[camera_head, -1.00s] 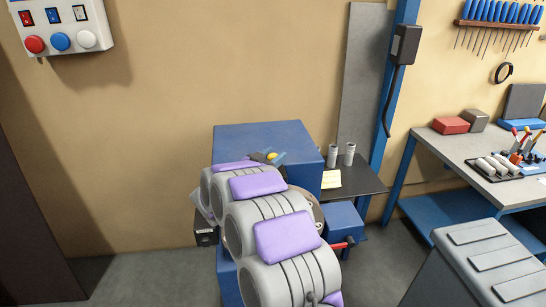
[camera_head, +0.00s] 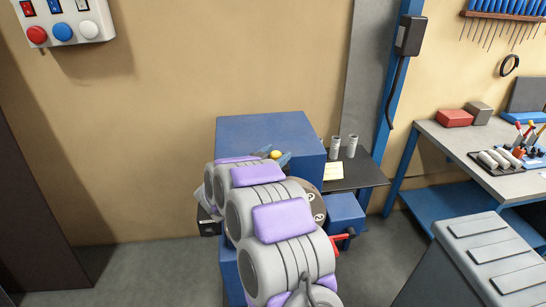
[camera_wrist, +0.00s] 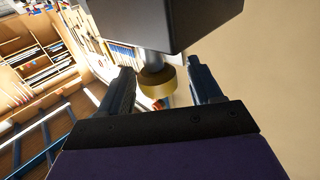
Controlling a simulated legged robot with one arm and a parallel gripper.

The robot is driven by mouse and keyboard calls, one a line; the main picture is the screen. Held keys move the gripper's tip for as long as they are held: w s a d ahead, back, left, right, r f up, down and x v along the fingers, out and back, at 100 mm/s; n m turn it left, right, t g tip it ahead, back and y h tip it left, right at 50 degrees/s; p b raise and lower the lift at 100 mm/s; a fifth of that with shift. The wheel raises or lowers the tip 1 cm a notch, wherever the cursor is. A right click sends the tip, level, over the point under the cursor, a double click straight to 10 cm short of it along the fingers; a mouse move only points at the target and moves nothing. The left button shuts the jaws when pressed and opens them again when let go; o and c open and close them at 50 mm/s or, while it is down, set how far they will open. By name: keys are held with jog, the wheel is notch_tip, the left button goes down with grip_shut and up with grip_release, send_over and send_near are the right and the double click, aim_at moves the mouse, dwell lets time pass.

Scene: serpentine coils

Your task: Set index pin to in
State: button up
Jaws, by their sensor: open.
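The index pin appears to be the yellow-gold knob (camera_wrist: 156,84) on a short grey shaft below a dark block (camera_wrist: 165,22) in the wrist view. My gripper (camera_wrist: 160,68) is open, with one dark finger on each side of the knob. Gaps show between knob and fingers. In the head view the yellow knob (camera_head: 276,154) shows small at the front of the blue machine housing (camera_head: 268,132), between the blue fingers of my gripper (camera_head: 275,157). My grey and purple arm hides much of the machine. How far in the pin sits cannot be told.
A red handle (camera_head: 336,245) and a smaller blue box (camera_head: 346,214) stand right of my arm. A dark shelf (camera_head: 365,176) holds two grey cylinders. A grey ridged bin (camera_head: 490,262) stands front right, a workbench (camera_head: 440,140) behind it. Floor on the left is clear.

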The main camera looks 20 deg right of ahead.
jog(key=p+v, duration=0.2)
jog(key=v, duration=1.5)
jog(key=shift+a+p, duration=0.25)
jog(key=shift+p, duration=0.05)
jog(key=w+a+r+n+t+y, duration=0.2)
jog(key=w+a+r+y, duration=0.1)
jog(key=a+y, duration=0.3)
jog(key=w+a+r+n+t+y, duration=0.2)
jog(key=w+a+n+t+y, duration=0.1)
jog(key=a+y, duration=0.25)
jog(key=s+a+r+n+g+y, duration=0.25)
jog(key=s+a+n+y, duration=0.25)
jog(key=s+a+y, duration=0.25)
jog(key=s+d+f+g+h, duration=0.1)
jog(key=s+d+g, duration=0.3)
jog(key=s, duration=0.9)
jog(key=s+d+f+n+g+h, duration=0.1)
jog(key=s+d+f+g, duration=0.2)
jog(key=s, duration=1)
jog(key=s+d+f+n+g+h, duration=0.1)
jog(key=s+d+g, duration=0.5)
jog(key=s, duration=0.8)
jog(key=shift+d+f, duration=0.55)
jog(key=shift+d, duration=0.6)
